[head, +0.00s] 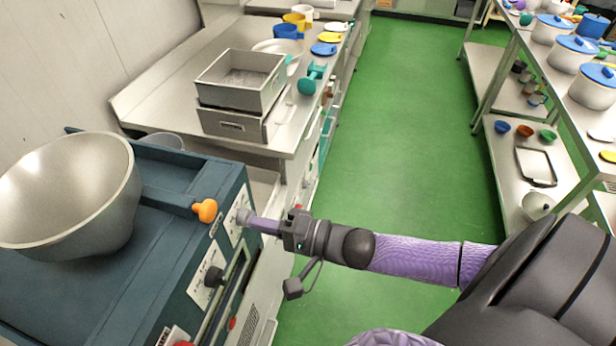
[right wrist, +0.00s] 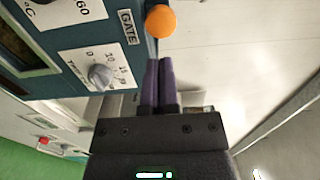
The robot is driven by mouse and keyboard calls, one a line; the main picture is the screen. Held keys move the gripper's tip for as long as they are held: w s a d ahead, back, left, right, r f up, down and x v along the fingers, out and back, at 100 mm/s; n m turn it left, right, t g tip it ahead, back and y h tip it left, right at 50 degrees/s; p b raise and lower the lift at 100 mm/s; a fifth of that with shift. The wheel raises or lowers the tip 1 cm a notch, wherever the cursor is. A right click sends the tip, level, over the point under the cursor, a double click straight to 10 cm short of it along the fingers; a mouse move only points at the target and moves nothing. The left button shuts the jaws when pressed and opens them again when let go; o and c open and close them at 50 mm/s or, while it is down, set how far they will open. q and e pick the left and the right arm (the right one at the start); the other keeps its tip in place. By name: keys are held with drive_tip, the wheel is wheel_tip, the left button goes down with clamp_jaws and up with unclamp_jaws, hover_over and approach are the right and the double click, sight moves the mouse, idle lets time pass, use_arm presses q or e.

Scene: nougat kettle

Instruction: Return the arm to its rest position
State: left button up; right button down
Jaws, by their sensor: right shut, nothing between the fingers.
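My right gripper (head: 262,224) reaches in from the right in the head view, at the front panel of the blue kettle machine (head: 166,280). Its purple fingers are shut and empty, and they also show in the right wrist view (right wrist: 158,75). A round grey dial (right wrist: 100,76) on a white label sits just left of the fingers in the wrist view. In the head view this dial (head: 243,216) is at the fingertips; I cannot tell whether they touch. An orange knob (head: 205,210), labelled GATE in the wrist view, is beside it. My left gripper is not in view.
A large metal bowl (head: 110,205) sits on the machine. A black knob (head: 214,277) is lower on the panel. A steel counter (head: 160,95) with a metal box (head: 240,78) stands behind. Shelves with pots (head: 572,52) are at right. Green floor (head: 420,130) is clear between.

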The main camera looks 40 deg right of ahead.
drive_tip(key=v, duration=0.7)
drive_tip(key=s+d+f+n+g+h+b, duration=0.2)
drive_tip(key=f+h+b, duration=0.1)
drive_tip(key=f, duration=0.7)
drive_tip(key=s+d+f+n+g+h+b, duration=0.1)
drive_tip(key=s+d+f+h+b, duration=0.15)
drive_tip(key=f, duration=0.75)
drive_tip(key=s+d+f+n+g+h+b, duration=0.1)
drive_tip(key=d+f+n+g+h+b, duration=0.2)
drive_tip(key=f, duration=0.7)
use_arm(q)
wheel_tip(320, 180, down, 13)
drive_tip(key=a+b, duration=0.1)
drive_tip(key=b, duration=0.3)
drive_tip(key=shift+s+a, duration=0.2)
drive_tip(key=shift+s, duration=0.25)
use_arm(e)
drive_tip(key=s+a+f+n+g+h, duration=0.1)
drive_tip(key=s+a+f+n+g, duration=0.2)
drive_tip(key=s+f, duration=0.5)
drive_tip(key=s+a+f+n+g+h, duration=0.1)
drive_tip(key=s+a+f+n+g, duration=0.3)
drive_tip(key=s+f, duration=0.4)
drive_tip(key=s+a, duration=0.1)
drive_tip(key=s, duration=0.4)
drive_tip(key=shift+a+f+g+h, duration=0.2)
drive_tip(key=shift+g+h, duration=0.1)
drive_tip(key=shift+h, duration=0.05)
